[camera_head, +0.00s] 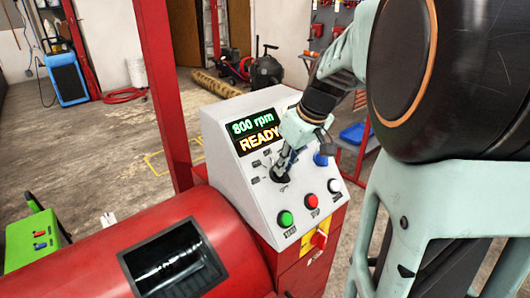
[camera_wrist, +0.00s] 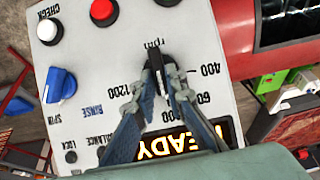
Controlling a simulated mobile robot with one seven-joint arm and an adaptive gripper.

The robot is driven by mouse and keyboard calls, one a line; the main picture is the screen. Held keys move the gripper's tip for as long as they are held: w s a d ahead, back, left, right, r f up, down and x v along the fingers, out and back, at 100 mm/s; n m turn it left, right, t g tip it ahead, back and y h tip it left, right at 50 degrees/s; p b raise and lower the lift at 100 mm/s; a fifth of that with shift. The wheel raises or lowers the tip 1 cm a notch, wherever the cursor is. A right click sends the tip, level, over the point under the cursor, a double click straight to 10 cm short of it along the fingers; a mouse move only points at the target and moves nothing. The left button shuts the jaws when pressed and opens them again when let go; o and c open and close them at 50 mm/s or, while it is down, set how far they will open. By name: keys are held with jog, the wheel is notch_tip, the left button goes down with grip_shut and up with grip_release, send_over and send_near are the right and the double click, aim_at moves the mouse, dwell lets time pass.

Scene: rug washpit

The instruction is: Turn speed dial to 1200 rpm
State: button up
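The speed dial (camera_wrist: 156,66) is a black knob on the sloped face of a white control panel (camera_head: 225,118). In the wrist view its printed scale shows upside down, with "400", part of "600", "1200" and "rpm" around it. The panel's display (camera_head: 255,130) reads "800 rpm" and "READY". My gripper (camera_wrist: 160,82) reaches down to the dial, its two fingers closed in on either side of the knob. In the head view my gripper (camera_head: 283,168) covers much of the dial. The 800 mark is hidden behind the fingers.
A blue spin/rinse knob (camera_head: 320,159) sits right of the dial. Below are a green button (camera_head: 285,218), a red button (camera_head: 311,201) and a white check button (camera_head: 334,186). A red switch (camera_head: 319,239) is on the front. The red drum (camera_head: 100,262) lies to the left.

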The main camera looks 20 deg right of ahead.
grip_shut()
jog(key=m, duration=0.1)
jog(key=m+y+p, duration=0.1)
jog(key=shift+w+d+m, duration=0.1)
jog(key=shift+d+m, duration=0.2)
jog(key=m+y, duration=0.1)
jog(key=m, duration=0.1)
jog(key=m+y, duration=0.1)
jog(key=shift+d+f+m+y, duration=0.2)
jog(key=shift+d+m+y, duration=0.1)
jog(key=shift+d+m, duration=0.1)
jog(key=m+y, duration=0.1)
jog(key=m, duration=0.2)
jog(key=shift+d+f+m+y, duration=0.2)
jog(key=shift+m+y, duration=0.1)
jog(key=shift+y, duration=0.1)
jog(key=shift+d+f+m+t+y+b, duration=0.15)
jog(key=shift+m+t+y+b, duration=0.3)
jog(key=shift+m, duration=1.15)
jog(key=shift+s+y, duration=0.2)
jog(key=shift+y, duration=0.05)
jog(key=o, duration=0.7)
grip_release()
jog(key=shift+c, duration=0.2)
